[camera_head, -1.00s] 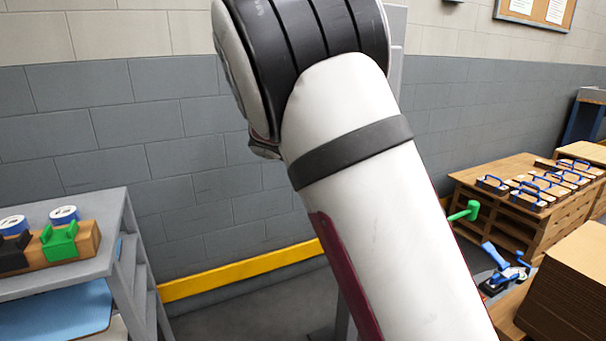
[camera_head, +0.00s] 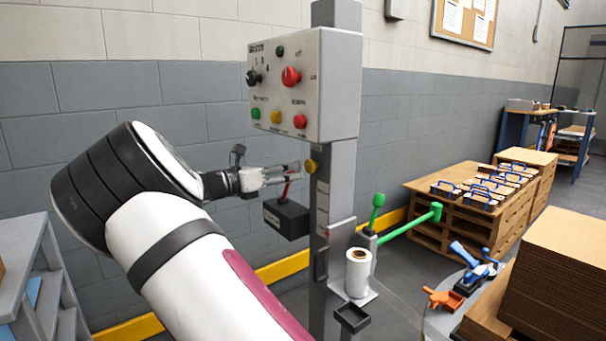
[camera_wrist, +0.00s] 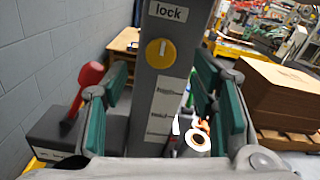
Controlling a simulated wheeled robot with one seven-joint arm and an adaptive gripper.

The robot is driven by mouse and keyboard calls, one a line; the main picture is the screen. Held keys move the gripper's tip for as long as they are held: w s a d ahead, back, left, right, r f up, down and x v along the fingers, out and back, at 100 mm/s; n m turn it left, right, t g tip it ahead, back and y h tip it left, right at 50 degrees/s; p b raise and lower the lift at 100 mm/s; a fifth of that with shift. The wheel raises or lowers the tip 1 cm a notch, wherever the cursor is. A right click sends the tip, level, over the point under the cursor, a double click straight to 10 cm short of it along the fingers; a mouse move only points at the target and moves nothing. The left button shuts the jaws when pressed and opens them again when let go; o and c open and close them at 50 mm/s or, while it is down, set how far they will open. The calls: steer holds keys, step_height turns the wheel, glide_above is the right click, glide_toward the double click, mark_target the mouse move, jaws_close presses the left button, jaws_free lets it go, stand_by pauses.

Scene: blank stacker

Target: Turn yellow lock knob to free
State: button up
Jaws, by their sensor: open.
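The yellow lock knob (camera_head: 310,166) is on the grey post below the control box. In the wrist view the knob (camera_wrist: 160,53) is round and yellow, with a pale mark near its top, beneath a label (camera_wrist: 168,12) that reads "lock". My gripper (camera_head: 298,172) is open beside the post, pointing at the knob. In the wrist view its green-padded fingers (camera_wrist: 160,82) stand wide apart, one left and one right of the post. The knob shows between and beyond them. I see no contact with it.
A control box (camera_head: 325,85) with coloured buttons is above the knob. A black box (camera_head: 287,218) with a red lever (camera_wrist: 87,84) sits left of the post, close under my gripper. A white roll (camera_head: 358,272) and green handle (camera_head: 412,222) are lower right.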

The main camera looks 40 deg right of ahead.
mark_target(308, 166)
steer(key=shift+d+b, duration=0.9)
steer(key=shift+d, duration=2.2)
steer(key=c, duration=1.2)
